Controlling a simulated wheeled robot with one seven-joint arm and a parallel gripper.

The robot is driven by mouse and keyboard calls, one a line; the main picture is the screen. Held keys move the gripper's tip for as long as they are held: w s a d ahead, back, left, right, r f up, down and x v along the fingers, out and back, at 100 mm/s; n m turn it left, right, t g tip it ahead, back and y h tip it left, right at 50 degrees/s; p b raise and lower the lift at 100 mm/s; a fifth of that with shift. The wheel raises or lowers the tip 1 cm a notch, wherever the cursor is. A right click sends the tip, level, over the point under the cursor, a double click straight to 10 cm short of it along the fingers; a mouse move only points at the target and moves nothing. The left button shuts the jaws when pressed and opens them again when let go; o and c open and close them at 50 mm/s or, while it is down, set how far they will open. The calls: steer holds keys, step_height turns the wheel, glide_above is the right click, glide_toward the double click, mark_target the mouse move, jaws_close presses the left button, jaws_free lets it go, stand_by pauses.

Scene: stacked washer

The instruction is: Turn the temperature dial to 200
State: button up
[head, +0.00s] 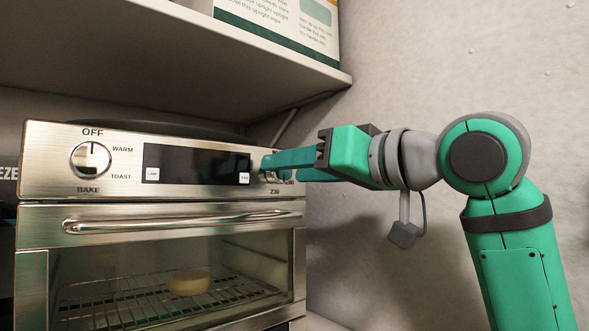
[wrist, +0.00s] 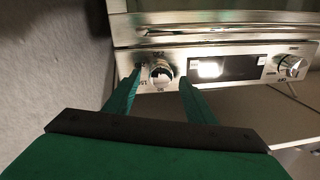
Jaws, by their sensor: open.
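The toaster oven (head: 170,214) has a temperature dial at the right end of its front panel. In the wrist view this round silver dial (wrist: 161,74) shows between the two fingers, with small numbers around it; its exact setting is too small to read. My gripper (head: 268,163) reaches in from the right at the panel's right end and largely hides the dial in the head view. In the wrist view the gripper (wrist: 161,79) is open, one green finger on each side of the dial. I cannot tell whether either finger touches it.
A mode dial (head: 91,160) at the panel's left points to OFF. A dark display (head: 196,165) lies between. The door handle (head: 170,219) runs below, and a pale round item (head: 189,283) sits on the rack inside. A shelf (head: 170,60) overhangs the oven.

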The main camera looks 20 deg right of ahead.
steer(key=shift+w+a, duration=0.1)
steer(key=shift+w, duration=0.2)
steer(key=c, duration=1)
steer(key=shift+c, duration=0.2)
steer(key=n, duration=0.5)
steer(key=shift+a+r+n, duration=0.1)
steer(key=shift+a+n, duration=0.05)
steer(key=shift+n, duration=0.25)
steer(key=n+h, duration=0.1)
steer(key=n, duration=0.4)
steer(key=shift+a+n, duration=0.1)
steer(key=shift+n, duration=0.3)
steer(key=shift+s, duration=0.1)
